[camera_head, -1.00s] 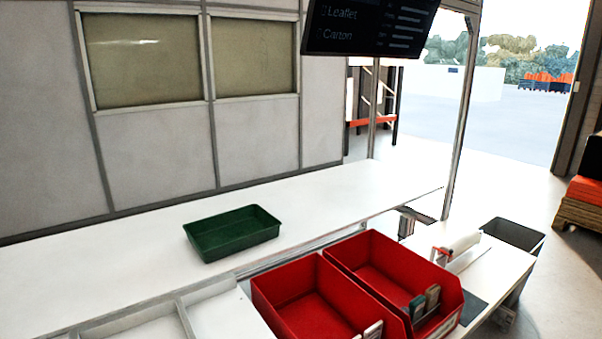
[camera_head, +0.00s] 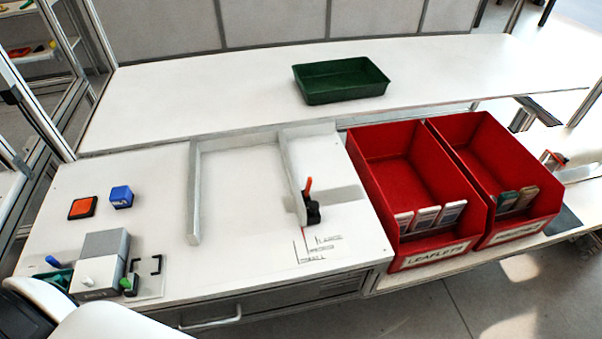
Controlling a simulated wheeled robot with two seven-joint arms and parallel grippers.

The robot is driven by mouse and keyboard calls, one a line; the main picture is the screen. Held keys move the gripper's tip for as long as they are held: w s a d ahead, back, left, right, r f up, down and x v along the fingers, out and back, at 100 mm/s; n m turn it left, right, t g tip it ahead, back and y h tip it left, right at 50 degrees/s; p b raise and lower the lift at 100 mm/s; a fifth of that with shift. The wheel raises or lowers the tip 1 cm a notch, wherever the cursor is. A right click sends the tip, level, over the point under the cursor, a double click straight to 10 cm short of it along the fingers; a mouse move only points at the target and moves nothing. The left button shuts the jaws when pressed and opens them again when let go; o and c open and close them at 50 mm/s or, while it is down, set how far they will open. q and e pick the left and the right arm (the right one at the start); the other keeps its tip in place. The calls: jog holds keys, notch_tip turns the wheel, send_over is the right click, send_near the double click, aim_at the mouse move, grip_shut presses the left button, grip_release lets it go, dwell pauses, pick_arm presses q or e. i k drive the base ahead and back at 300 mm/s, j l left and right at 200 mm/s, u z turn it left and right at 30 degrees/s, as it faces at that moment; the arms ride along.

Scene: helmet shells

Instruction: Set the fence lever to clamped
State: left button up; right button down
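The fence lever (camera_head: 308,185) has an orange-red handle on a black base (camera_head: 313,213). It stands roughly upright at the front end of the right-hand grey fence rail (camera_head: 290,178). I cannot tell from this view whether it is clamped. A second rail (camera_head: 194,195) stands to the left, and a low back piece joins the two. Size marks (camera_head: 320,248) are printed on the white worktop in front of the lever. White links of my own arm show at the bottom left.
Two red bins (camera_head: 392,172) with cards at their fronts stand close to the right of the fence. A green tray (camera_head: 340,95) sits on the rear bench. Orange (camera_head: 82,208) and blue (camera_head: 121,196) blocks and a grey stamp-like device (camera_head: 103,262) are at left.

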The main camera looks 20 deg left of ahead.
aim_at(310, 181)
jog(key=i+u, duration=0.1)
jog(key=u, duration=0.55)
jog(key=j+u, duration=0.1)
jog(key=j, duration=0.55)
jog(key=j+u, duration=0.1)
jog(key=j, duration=0.6)
jog(key=i, duration=0.05)
